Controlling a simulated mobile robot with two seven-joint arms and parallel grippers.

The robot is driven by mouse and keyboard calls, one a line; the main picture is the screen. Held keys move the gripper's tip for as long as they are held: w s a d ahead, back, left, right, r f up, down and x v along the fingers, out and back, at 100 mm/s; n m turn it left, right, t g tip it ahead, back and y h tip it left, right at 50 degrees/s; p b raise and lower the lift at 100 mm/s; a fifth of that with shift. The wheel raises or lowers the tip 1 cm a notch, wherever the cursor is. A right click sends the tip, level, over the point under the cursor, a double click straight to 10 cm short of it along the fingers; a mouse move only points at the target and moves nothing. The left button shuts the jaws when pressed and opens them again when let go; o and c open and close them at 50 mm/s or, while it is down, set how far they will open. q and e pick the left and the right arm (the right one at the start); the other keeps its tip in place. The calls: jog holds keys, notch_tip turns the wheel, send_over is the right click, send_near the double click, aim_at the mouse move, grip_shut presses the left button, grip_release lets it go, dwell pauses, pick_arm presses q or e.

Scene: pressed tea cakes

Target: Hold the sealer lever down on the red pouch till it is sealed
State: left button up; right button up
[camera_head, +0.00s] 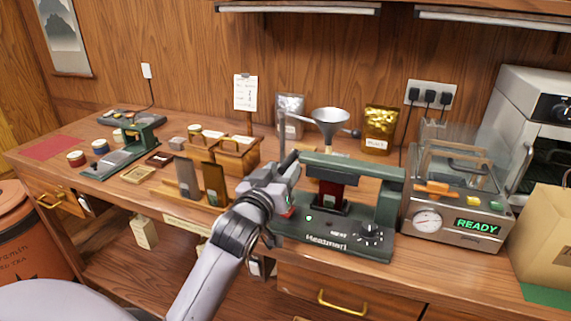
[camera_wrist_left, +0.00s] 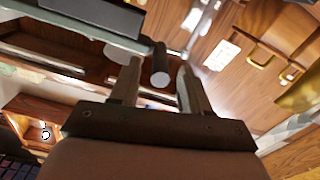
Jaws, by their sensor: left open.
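The green heat sealer (camera_head: 340,241) stands on the bench right of centre, with a small green light lit on its base. Its green lever arm (camera_head: 360,168) runs roughly level above the base. The red pouch (camera_head: 330,192) shows upright under the lever, partly hidden. My left gripper (camera_head: 290,172) is at the lever's left end and covers it in the head view. In the left wrist view my gripper (camera_wrist_left: 158,88) is open, with a dark round handle (camera_wrist_left: 160,68) between and beyond its fingertips. I cannot tell whether they touch it. My right gripper is not in view.
A vacuum machine (camera_head: 455,232) reading READY stands right of the sealer. A wooden rack (camera_head: 180,197) is to the left. A paper bag (camera_head: 545,235) is at the far right.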

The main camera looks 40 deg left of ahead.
pick_arm(q)
jog(key=shift+x, duration=1.4)
grip_shut()
jog(key=shift+r, duration=0.1)
